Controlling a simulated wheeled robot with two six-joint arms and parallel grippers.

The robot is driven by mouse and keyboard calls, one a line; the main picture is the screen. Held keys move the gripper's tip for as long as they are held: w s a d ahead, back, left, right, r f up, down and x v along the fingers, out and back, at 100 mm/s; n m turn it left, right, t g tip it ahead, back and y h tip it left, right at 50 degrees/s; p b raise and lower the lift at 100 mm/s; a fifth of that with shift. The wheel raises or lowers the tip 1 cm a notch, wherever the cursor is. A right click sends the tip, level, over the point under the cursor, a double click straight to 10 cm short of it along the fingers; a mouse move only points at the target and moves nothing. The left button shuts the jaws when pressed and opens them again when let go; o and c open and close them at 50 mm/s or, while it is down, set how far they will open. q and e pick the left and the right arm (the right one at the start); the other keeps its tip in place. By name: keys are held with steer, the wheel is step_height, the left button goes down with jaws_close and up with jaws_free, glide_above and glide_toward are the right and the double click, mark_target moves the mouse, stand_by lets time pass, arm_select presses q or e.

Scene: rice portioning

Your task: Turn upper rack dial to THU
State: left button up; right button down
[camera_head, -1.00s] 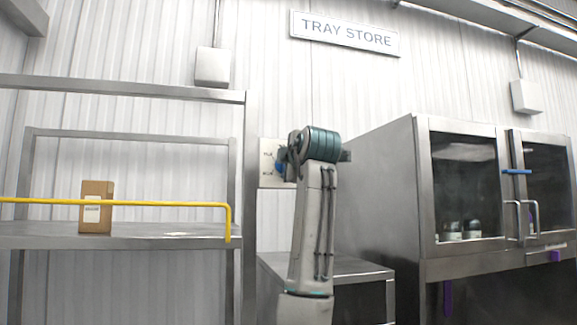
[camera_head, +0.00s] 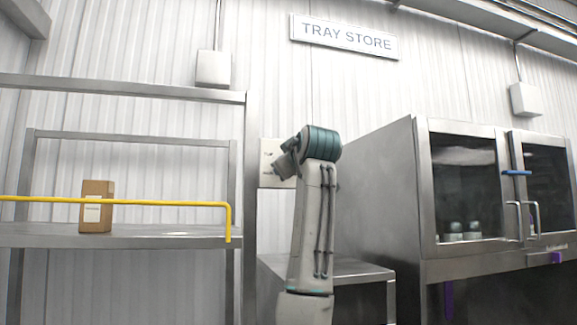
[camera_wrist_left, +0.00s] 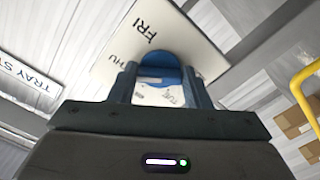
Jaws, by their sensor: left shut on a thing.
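The dial's white plate (camera_head: 267,180) is on the back wall, partly hidden behind my left gripper (camera_head: 285,162). In the left wrist view the plate (camera_wrist_left: 190,38) carries the letters FRI and a partly covered THU near the fingers. The blue dial knob (camera_wrist_left: 159,58) sits between the two fingers of my left gripper (camera_wrist_left: 160,82), which is shut on it. I cannot tell which label the knob points to. The knob is hidden in the head view. My right gripper is not in view.
A metal shelf (camera_head: 130,240) with a yellow rail (camera_head: 150,204) and a brown box (camera_head: 97,190) stands at left. A steel cabinet (camera_head: 375,190) with glass doors is at right. A low metal table (camera_head: 362,268) stands beside it. A TRAY STORE sign (camera_head: 345,36) hangs above.

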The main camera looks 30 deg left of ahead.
arm_select(q)
steer(key=shift+f+m, duration=0.2)
steer(key=shift+m, duration=0.4)
steer(key=o, duration=1)
steer(key=shift+r, duration=0.1)
steer(key=b+v, duration=0.5)
steer(key=v, duration=0.6)
steer(key=shift+w, duration=0.1)
